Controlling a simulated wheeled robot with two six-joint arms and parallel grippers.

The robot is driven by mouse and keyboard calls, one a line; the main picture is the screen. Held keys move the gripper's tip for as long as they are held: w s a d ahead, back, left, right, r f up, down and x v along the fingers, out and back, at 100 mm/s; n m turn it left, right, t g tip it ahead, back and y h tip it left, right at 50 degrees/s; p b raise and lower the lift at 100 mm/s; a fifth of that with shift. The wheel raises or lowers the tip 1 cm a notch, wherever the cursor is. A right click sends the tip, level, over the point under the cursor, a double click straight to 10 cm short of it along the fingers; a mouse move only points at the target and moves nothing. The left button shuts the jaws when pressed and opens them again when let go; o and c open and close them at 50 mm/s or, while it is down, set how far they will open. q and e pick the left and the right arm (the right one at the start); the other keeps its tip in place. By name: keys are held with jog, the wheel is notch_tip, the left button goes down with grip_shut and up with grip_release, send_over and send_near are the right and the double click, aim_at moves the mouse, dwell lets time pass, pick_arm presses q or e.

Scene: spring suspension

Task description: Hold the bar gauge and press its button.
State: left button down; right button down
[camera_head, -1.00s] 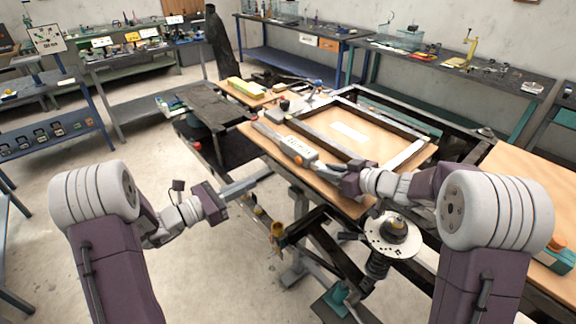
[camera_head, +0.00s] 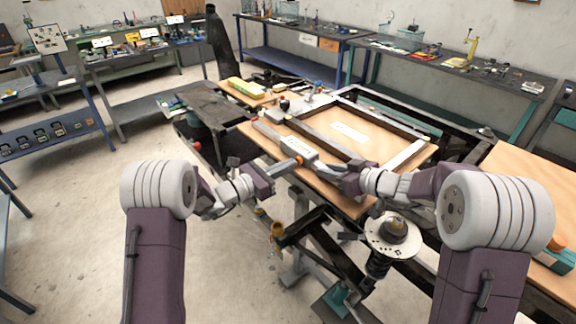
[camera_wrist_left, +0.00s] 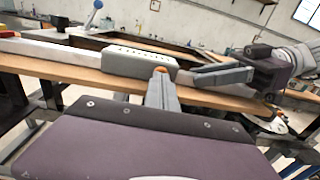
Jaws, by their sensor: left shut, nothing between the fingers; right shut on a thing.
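The bar gauge is a long pale bar with a boxy housing (camera_head: 297,146) and an orange button (camera_head: 299,160). It lies over the near left edge of the wooden board. Its housing (camera_wrist_left: 138,62) and button (camera_wrist_left: 161,70) also show in the left wrist view. My right gripper (camera_head: 326,168) is shut on the gauge at its near right end. My left gripper (camera_head: 291,164) is shut and empty, its fingertips at the button. In the left wrist view the fingertips (camera_wrist_left: 161,78) overlap the button's lower part; I cannot tell whether they touch or press it.
A dark metal frame (camera_head: 375,117) lies on the wooden board (camera_head: 340,192) behind the gauge. A spring strut with a round plate (camera_head: 392,236) stands below my right arm. The floor (camera_head: 75,210) at the left is clear.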

pick_arm(q)
jog(key=shift+w+d, duration=0.2)
jog(key=shift+x, duration=0.95)
pick_arm(e)
jog(key=shift+s, duration=0.1)
pick_arm(q)
jog(key=shift+s, duration=0.1)
pick_arm(e)
jog(key=shift+a, duration=0.15)
pick_arm(q)
jog(key=v, duration=1.4)
jog(key=shift+a, duration=0.2)
pick_arm(e)
jog(key=c, duration=1.2)
grip_release()
jog(key=shift+o, duration=0.2)
jog(key=shift+d, duration=0.2)
